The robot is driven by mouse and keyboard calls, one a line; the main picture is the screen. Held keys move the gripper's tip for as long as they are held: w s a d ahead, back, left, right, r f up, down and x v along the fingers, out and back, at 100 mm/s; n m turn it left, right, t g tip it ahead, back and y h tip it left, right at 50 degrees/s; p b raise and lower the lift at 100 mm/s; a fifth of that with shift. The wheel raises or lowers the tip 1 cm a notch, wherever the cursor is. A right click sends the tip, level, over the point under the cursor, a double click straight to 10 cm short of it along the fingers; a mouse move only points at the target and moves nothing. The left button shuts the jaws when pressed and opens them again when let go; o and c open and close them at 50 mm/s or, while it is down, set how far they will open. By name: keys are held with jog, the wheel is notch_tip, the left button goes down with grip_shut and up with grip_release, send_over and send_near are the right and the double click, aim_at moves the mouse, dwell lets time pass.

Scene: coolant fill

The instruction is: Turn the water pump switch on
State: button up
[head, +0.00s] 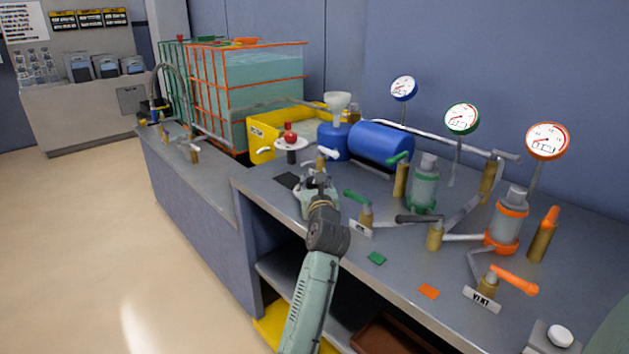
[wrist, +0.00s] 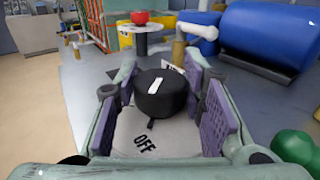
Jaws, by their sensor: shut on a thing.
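The water pump switch is a round black knob (wrist: 160,96) with a white mark on its top, set on a light plate (wrist: 130,128). The word OFF is on the near side of the plate, with a dark tick between it and the knob. The white mark lies towards the far side, away from OFF. A second label behind the knob is mostly hidden. My gripper (wrist: 160,90) is shut on the knob, its purple pads on either side.
A white stand with a red object (head: 290,137) is just behind my gripper. A blue drum (head: 381,143) and a white funnel (head: 338,103) stand behind to the right. Valves with green (head: 356,196), grey and orange handles (head: 513,280) fill the counter's right side.

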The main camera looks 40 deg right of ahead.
jog(key=shift+w+a+r+h, duration=0.1)
jog(key=shift+h, duration=0.2)
jog(key=shift+a+m+g+h+p, duration=0.1)
jog(key=shift+m+g+h+p, duration=0.5)
jog(key=shift+m+p, duration=0.1)
jog(key=shift+w+m+g+h, duration=0.1)
jog(key=shift+m+g+h, duration=0.5)
jog(key=shift+m+h, duration=0.15)
jog(key=shift+f+m+g+h+b, duration=0.2)
jog(key=shift+m+g+h+b, duration=1.3)
jog(key=shift+g, duration=0.5)
jog(key=shift+r+m+g+h+b, duration=0.1)
jog(key=shift+m+g+h+b, duration=0.75)
jog(key=shift+m+g, duration=1.15)
jog(key=m+g+b, duration=0.1)
jog(key=g, duration=0.1)
jog(key=g+b, duration=0.1)
jog(key=g, duration=0.1)
jog(key=shift+w+f+m+g+h, duration=0.1)
jog(key=shift+f+m+g+h, duration=0.1)
jog(key=shift+m+g+h, duration=0.15)
jog(key=shift+r+m+g+b, duration=0.2)
jog(key=shift+m+g+b, duration=1.4)
jog(key=shift+g, duration=1.15)
jog(key=shift+r+m+g+y, duration=0.2)
jog(key=shift+m+g+y, duration=0.25)
jog(key=shift+m+g, duration=0.05)
